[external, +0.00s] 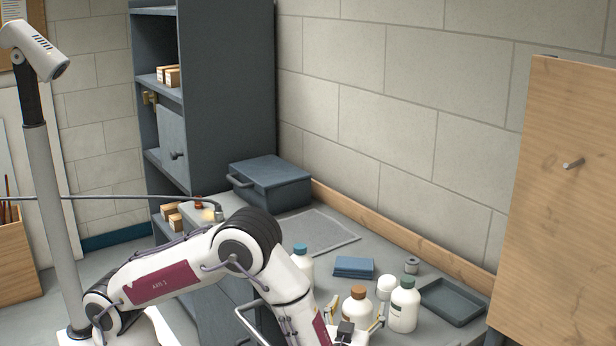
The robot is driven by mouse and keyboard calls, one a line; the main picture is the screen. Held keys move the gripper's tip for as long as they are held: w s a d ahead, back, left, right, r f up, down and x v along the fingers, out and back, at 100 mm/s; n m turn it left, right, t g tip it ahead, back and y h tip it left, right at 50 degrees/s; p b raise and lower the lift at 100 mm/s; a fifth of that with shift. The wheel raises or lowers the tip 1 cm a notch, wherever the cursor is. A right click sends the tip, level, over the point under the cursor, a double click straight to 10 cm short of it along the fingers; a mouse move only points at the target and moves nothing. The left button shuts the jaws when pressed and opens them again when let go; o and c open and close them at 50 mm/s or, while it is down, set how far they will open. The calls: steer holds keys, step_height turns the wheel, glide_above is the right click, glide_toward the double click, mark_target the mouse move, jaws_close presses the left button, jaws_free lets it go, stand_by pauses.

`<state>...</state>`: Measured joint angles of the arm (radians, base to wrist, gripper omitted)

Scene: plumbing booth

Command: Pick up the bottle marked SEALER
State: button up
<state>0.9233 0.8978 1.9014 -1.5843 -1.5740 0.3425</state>
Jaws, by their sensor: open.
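Several white bottles stand on the grey bench. One has a blue cap (301,261), one an orange-brown cap (357,300), and one a green cap (404,308). A white-capped one (386,287) stands behind, partly hidden. No marking is legible, so I cannot tell which bottle is SEALER. My gripper (357,315) is at the bottom edge of the view, open, with its fingers apart on either side of the orange-brown-capped bottle in the picture. I cannot tell whether that bottle is between the fingers or behind them. Its lower part is hidden by my gripper.
A blue folded cloth (353,267), a small grey roll (412,264) and a dark tray (454,301) lie around the bottles. A blue-grey toolbox (270,183) and a flat grey mat (316,232) are farther back. A wooden panel (555,200) stands at right.

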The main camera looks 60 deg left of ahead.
mark_target(359, 289)
steer(key=shift+c, duration=0.3)
steer(key=c, duration=1.5)
steer(key=shift+r, duration=0.1)
steer(key=shift+r, duration=4.95)
